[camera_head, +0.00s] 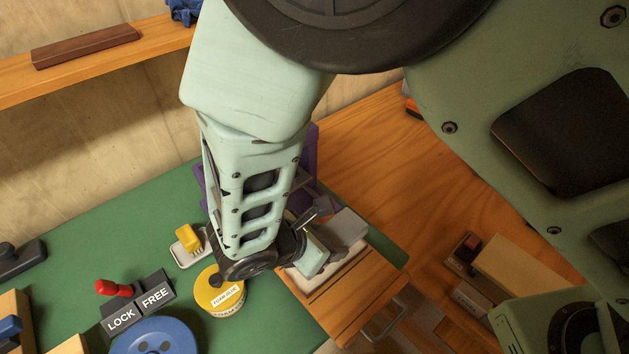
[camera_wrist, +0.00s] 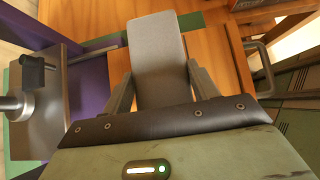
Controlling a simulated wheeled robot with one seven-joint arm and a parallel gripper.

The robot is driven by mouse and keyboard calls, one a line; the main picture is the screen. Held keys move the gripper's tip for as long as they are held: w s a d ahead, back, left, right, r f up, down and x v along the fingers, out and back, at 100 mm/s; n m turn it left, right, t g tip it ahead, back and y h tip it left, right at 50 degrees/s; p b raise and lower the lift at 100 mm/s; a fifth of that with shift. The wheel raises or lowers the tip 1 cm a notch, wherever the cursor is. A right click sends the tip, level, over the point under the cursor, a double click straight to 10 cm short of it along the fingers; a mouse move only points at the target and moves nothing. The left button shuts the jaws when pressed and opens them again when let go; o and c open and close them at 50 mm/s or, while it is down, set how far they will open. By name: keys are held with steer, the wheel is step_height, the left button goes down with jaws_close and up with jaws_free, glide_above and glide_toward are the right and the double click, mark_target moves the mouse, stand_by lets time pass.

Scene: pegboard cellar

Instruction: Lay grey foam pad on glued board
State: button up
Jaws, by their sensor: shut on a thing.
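The grey foam pad (camera_head: 346,228) is a flat block held in my gripper (camera_head: 318,246). In the wrist view the pad (camera_wrist: 158,55) extends forward from between the two fingers of my gripper (camera_wrist: 160,85), which are shut on its sides. Beneath the pad in the head view is a wooden board (camera_head: 350,302) with a pale layer (camera_head: 328,284) on top, partly hidden by my gripper and the pad. In the wrist view bare wood (camera_wrist: 116,65) shows beside the pad. I cannot tell whether the pad touches the board.
A yellow foam glue tin (camera_head: 221,297) stands left of the board. A yellow brush (camera_head: 187,238) lies in a small tray. A LOCK/FREE switch (camera_head: 138,302) and a blue disc (camera_head: 153,338) are on the green mat. A purple upright (camera_head: 311,152) stands behind my arm; a metal handle (camera_head: 383,325) is in front.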

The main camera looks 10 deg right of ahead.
steer(key=shift+f, duration=1.95)
steer(key=o, duration=0.9)
steer(key=shift+f, duration=0.1)
steer(key=shift+o, duration=0.2)
steer(key=b+v, duration=0.2)
steer(key=v, duration=1)
steer(key=s+d+r+m+g+y, duration=0.2)
steer(key=s+d+r+m+y, duration=0.1)
steer(key=d+m, duration=0.4)
steer(key=s+d+r+m+g+y, duration=0.3)
steer(key=d+r+m+y, duration=0.2)
steer(key=d+r+m, duration=0.3)
steer(key=shift+s+r+m, duration=0.3)
steer(key=shift+r+m, duration=0.05)
steer(key=shift+m, duration=0.75)
